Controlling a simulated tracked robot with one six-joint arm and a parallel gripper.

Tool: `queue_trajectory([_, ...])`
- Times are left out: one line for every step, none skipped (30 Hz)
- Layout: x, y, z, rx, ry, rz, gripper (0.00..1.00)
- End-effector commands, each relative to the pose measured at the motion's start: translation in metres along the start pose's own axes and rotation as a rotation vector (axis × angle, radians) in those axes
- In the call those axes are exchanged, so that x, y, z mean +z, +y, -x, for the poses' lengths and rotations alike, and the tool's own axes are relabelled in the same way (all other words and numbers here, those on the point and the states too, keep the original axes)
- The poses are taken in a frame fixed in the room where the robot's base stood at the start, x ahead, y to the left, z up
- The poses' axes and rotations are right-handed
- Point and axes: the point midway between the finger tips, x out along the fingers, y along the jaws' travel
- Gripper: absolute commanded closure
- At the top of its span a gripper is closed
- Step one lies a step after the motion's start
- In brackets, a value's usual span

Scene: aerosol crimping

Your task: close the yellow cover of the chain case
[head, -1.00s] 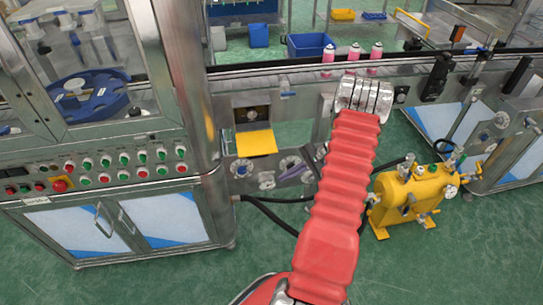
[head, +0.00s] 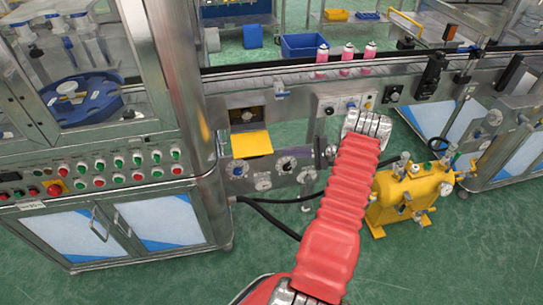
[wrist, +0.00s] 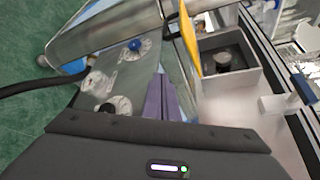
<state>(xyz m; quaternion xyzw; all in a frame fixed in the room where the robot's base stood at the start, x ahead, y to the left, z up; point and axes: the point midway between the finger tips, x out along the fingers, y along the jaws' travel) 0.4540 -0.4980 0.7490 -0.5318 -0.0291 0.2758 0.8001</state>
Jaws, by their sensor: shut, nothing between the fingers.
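The yellow cover (head: 252,144) of the chain case hangs open, sticking outward below the dark case opening (head: 248,117) in the machine's front panel. In the wrist view the yellow cover (wrist: 189,38) shows almost edge-on, beside the open box of the chain case (wrist: 247,80) with a dark round part inside. My gripper (wrist: 161,97) shows there as purple fingers, shut and empty, below and left of the cover and apart from it.
Dials and a blue knob (head: 238,168) sit on the panel below the cover. A yellow tank with gauges (head: 405,195) stands on the floor right of my arm. Pink cans (head: 346,60) stand on the conveyor above. A cabinet with buttons (head: 115,170) is at left.

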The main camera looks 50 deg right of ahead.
Motion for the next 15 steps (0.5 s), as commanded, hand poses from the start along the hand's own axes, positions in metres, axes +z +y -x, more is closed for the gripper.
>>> queue_trajectory([0.000, 0.000, -0.002, 0.000, -0.001, 0.000, 1.00])
queue_trajectory([0.000, 0.000, -0.004, 0.000, -0.001, 0.000, 1.00])
queue_trajectory([0.000, 0.000, -0.007, 0.001, -0.002, 0.000, 1.00])
queue_trajectory([0.001, 0.000, -0.009, 0.001, -0.002, 0.000, 1.00])
queue_trajectory([0.001, 0.000, -0.012, 0.001, -0.002, 0.000, 1.00])
queue_trajectory([0.001, 0.000, -0.016, 0.001, -0.002, -0.001, 1.00])
queue_trajectory([0.001, 0.000, -0.020, 0.002, -0.002, -0.001, 1.00])
queue_trajectory([0.001, 0.001, -0.023, 0.002, -0.002, -0.001, 1.00])
queue_trajectory([0.001, 0.001, -0.029, 0.003, -0.003, -0.001, 1.00])
queue_trajectory([0.001, 0.000, -0.034, 0.002, -0.003, 0.000, 1.00])
queue_trajectory([0.001, 0.000, -0.038, 0.002, -0.003, -0.001, 1.00])
queue_trajectory([0.001, 0.000, -0.044, 0.002, -0.003, -0.001, 1.00])
queue_trajectory([0.001, 0.001, -0.049, 0.002, -0.003, 0.000, 1.00])
queue_trajectory([0.001, 0.001, -0.054, 0.003, -0.003, 0.000, 1.00])
queue_trajectory([0.001, 0.001, -0.060, 0.002, -0.003, -0.001, 1.00])
